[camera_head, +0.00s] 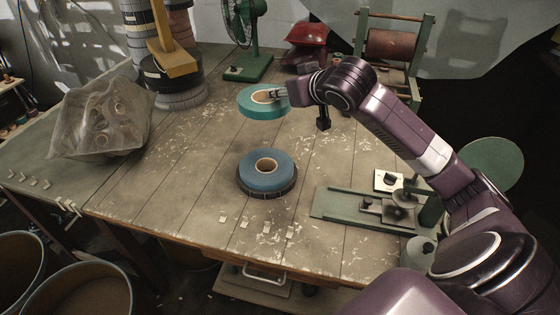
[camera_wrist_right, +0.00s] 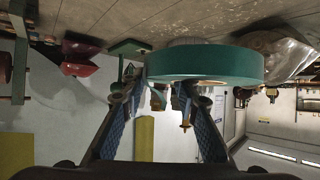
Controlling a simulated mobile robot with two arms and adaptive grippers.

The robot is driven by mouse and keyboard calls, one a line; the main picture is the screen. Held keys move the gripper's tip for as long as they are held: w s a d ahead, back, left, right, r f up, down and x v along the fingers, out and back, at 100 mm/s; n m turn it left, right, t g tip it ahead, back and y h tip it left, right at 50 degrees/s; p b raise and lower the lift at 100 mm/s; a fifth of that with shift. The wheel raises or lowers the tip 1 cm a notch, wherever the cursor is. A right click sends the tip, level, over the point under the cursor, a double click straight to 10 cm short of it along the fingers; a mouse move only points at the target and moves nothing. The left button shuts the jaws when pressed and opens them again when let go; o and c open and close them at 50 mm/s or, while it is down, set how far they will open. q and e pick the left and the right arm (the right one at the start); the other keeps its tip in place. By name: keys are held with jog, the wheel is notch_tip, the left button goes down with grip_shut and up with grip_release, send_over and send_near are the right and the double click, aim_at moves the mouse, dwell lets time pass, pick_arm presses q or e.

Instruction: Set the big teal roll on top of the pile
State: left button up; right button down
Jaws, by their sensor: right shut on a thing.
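The big teal roll (camera_head: 262,104) is a flat ring of tape with a pale core. My right gripper (camera_head: 282,95) is shut on its right rim and holds it above the table, behind the pile. In the wrist view the teal roll (camera_wrist_right: 205,64) sits level across the fingertips of my right gripper (camera_wrist_right: 165,88). The pile (camera_head: 267,172) is at the table's middle: a blue roll with a pale core on a wider dark roll. Its top is bare. My left gripper is not in view.
A plastic bag of rolls (camera_head: 100,118) lies at the left, near tall stacked rolls (camera_head: 178,75). A green fan (camera_head: 246,35) stands behind. A green winding device (camera_head: 365,208) is at the right. Small pale tabs (camera_head: 244,224) lie in front of the pile.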

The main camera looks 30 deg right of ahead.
aim_at(282, 162)
jog(key=f, duration=1.3)
jog(key=f+b, duration=0.1)
jog(key=f, duration=0.5)
jog(key=shift+w+a+f, duration=0.1)
jog(key=shift+a+f, duration=0.15)
jog(key=shift+f, duration=0.05)
jog(key=shift+f, duration=0.4)
jog(key=c, duration=1.5)
grip_release()
jog(key=shift+f, duration=0.1)
jog(key=shift+r, duration=0.6)
jog(key=v, duration=1.2)
jog(key=shift+a+f, duration=0.1)
jog(key=shift+f, duration=0.05)
